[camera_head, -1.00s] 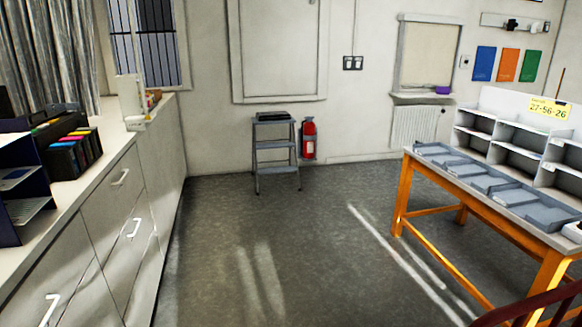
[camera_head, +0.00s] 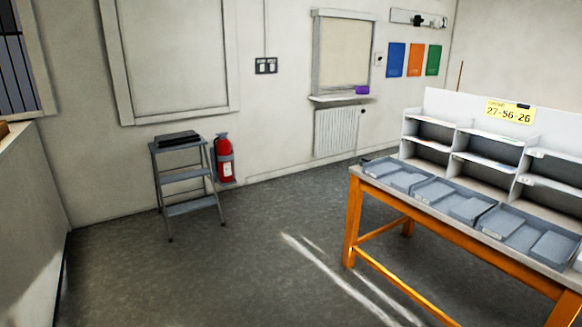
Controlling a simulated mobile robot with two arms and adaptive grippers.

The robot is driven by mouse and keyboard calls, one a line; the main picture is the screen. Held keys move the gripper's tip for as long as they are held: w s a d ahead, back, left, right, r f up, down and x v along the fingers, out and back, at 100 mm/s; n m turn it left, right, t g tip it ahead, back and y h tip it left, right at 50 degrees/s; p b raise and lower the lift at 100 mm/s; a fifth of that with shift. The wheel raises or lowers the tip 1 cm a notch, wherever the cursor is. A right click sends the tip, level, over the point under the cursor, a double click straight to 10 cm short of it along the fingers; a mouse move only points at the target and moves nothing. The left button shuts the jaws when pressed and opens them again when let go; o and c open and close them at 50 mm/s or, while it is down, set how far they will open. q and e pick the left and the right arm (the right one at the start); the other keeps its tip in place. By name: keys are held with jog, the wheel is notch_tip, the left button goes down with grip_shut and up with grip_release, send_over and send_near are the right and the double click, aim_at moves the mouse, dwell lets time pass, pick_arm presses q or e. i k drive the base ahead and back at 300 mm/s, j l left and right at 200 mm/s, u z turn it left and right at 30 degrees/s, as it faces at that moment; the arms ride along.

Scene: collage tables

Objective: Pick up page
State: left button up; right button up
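No page can be clearly made out. Grey trays lie in a row on the orange-legged table at the right, among them a left tray (camera_head: 399,174), a middle tray (camera_head: 452,200) and a right tray (camera_head: 528,236). Flat grey shapes show inside them, but I cannot tell whether any is a page. A pale shelf unit (camera_head: 464,116) with open compartments stands behind the trays and bears a yellow label (camera_head: 509,112) reading "27-56-26". Neither of my grippers is in view.
A grey step stool (camera_head: 185,175) with a dark flat item on top stands by the wall, beside a red fire extinguisher (camera_head: 223,160). A pale cabinet (camera_head: 28,215) borders the left. The grey floor (camera_head: 200,275) between cabinet and orange table frame (camera_head: 352,222) is clear.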

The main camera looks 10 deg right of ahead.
aim_at(492, 162)
jog(key=i+l+z, duration=0.2)
jog(key=i+z, duration=0.25)
jog(key=i+l+z, duration=0.1)
jog(key=i+z, duration=0.15)
jog(key=z, duration=0.2)
jog(key=i+z, duration=0.45)
jog(key=i+j+z, duration=0.2)
jog(key=z, duration=0.25)
jog(key=i+j+z, duration=0.1)
jog(key=i+z, duration=0.15)
jog(key=i, duration=0.15)
